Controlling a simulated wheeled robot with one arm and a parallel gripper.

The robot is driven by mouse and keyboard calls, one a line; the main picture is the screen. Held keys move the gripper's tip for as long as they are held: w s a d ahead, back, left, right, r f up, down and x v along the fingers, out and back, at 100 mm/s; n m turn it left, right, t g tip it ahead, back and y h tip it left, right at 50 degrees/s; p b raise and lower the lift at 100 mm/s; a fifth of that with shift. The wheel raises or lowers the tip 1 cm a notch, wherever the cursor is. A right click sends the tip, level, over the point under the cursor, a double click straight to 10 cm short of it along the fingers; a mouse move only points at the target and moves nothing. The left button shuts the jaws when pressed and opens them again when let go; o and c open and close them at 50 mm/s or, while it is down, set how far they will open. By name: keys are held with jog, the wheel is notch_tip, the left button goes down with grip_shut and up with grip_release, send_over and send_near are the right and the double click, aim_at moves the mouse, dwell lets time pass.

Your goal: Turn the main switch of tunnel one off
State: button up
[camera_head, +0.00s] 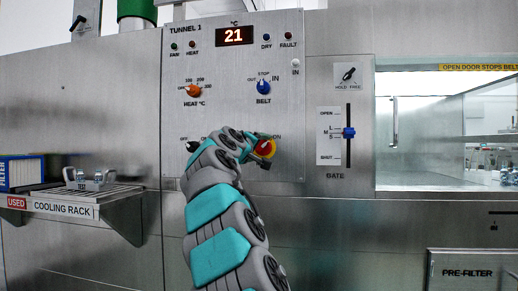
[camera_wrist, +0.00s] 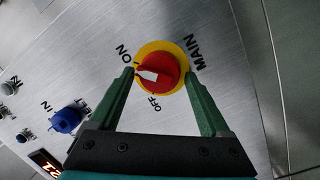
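The main switch (camera_wrist: 163,75) is a red round knob on a yellow plate, with the labels MAIN, ON and OFF around it. Its white pointer is turned toward ON in the wrist view. In the head view the switch (camera_head: 265,148) sits low on the right of the TUNNEL 1 panel (camera_head: 225,120), partly covered by my gripper (camera_head: 261,150). In the wrist view my gripper (camera_wrist: 160,70) is open, its two green fingers on either side of the switch at the edges of the yellow plate. I cannot tell whether they touch the knob.
Above the switch are the orange heat knob (camera_head: 194,90) and the blue belt knob (camera_head: 264,87). A black knob (camera_head: 192,147) is left of my arm. The gate slider (camera_head: 348,132) is to the right. The cooling rack (camera_head: 85,195) juts out at left.

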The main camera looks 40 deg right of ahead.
jog(key=shift+f, duration=0.1)
jog(key=c, duration=1)
jog(key=shift+a+n+p, duration=0.1)
jog(key=shift+n+p, duration=0.5)
jog(key=shift+p, duration=0.05)
jog(key=n+p, duration=0.2)
jog(key=n, duration=0.1)
jog(key=shift+h, duration=0.3)
jog(key=n+p, duration=0.1)
jog(key=n+t+p, duration=0.1)
jog(key=n, duration=0.3)
jog(key=shift+f+p, duration=0.25)
jog(key=shift+p, duration=0.15)
jog(key=n, duration=0.1)
jog(key=n+t+p, duration=0.1)
jog(key=n, duration=0.3)
jog(key=shift+s+d+f+t, duration=0.15)
jog(key=shift+d+f+t, duration=0.1)
jog(key=shift+t, duration=0.15)
jog(key=shift+s+d+n+t+p, duration=0.1)
jog(key=shift+n+t+p, duration=0.15)
jog(key=shift+n, duration=1.15)
jog(key=shift+s+n+t+p, duration=0.15)
jog(key=shift+n+p, duration=0.2)
jog(key=shift+n, duration=1.05)
jog(key=shift+w, duration=0.1)
